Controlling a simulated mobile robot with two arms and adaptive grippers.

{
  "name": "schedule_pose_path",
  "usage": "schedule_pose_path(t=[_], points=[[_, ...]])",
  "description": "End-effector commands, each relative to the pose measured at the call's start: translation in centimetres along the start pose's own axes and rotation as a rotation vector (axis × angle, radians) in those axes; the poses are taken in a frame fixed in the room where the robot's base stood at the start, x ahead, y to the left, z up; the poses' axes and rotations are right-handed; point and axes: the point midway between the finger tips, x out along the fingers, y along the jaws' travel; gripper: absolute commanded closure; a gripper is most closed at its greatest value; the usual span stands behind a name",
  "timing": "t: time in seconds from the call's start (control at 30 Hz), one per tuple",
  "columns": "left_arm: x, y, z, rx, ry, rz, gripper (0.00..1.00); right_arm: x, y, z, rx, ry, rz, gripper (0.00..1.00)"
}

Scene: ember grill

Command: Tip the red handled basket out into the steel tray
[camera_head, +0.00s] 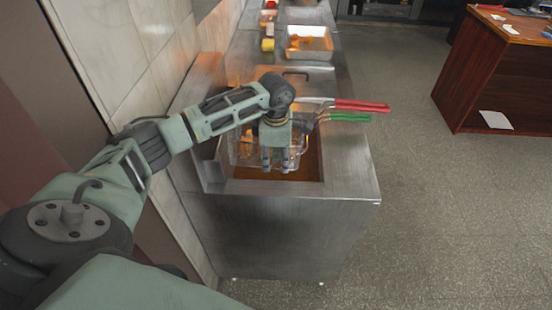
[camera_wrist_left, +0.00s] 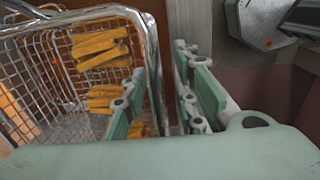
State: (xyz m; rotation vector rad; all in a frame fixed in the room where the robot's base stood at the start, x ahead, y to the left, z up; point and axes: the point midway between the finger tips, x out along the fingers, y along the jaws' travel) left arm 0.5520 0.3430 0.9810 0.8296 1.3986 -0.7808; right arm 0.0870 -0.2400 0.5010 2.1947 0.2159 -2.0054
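The red handle (camera_head: 362,106) sticks out to the right over the fryer's edge, just behind a green handle (camera_head: 345,117). The wire baskets sit in the fryer well, largely hidden by my left arm. My left gripper (camera_head: 278,160) points down over the well, its fingers apart. In the left wrist view a wire basket (camera_wrist_left: 55,85) holds several yellow fries (camera_wrist_left: 100,48). Its rim runs into the gap between my open fingers (camera_wrist_left: 163,105); I cannot tell which handle it belongs to. The steel tray (camera_head: 312,56) stands farther back on the counter, with orange food in it. My right gripper is out of view.
The steel fryer counter (camera_head: 350,170) runs along a tiled wall (camera_head: 150,50) on the left. Yellow and red containers (camera_head: 268,44) stand left of the tray. A wooden counter (camera_head: 485,75) stands at the right, with open floor between.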

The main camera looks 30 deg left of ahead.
Motion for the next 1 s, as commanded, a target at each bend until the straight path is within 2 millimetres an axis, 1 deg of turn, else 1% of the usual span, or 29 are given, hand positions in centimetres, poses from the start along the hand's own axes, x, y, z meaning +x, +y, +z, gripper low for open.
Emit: schedule_pose_path(t=[0.07,0.17,0.4,0.5,0.6,0.7,0.8,0.93,1.0], points=[[-0.7,0.1,0.0,0.000,-0.002,0.002,0.73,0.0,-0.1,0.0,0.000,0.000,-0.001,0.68],[-2.2,0.2,0.0,-0.001,-0.002,0.004,0.73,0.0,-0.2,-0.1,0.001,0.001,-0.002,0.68],[-7.3,0.1,0.0,-0.001,-0.002,0.004,0.73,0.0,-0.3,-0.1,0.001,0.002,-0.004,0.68],[-9.2,0.1,0.0,0.000,-0.002,0.004,0.73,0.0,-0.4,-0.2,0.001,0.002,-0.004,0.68],[-10.6,0.1,0.0,0.000,-0.001,0.003,0.73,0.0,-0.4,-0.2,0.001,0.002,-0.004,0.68],[-11.5,0.1,0.0,0.000,-0.001,0.001,0.73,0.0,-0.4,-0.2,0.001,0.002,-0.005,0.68],[-11.8,0.0,0.0,0.000,0.000,0.000,0.73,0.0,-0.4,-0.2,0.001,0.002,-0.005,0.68],[-11.9,0.0,0.0,0.000,-0.001,0.000,0.73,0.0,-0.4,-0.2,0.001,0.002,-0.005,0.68],[-11.8,-0.2,0.4,0.004,-0.011,-0.003,0.73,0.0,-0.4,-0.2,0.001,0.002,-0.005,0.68]])
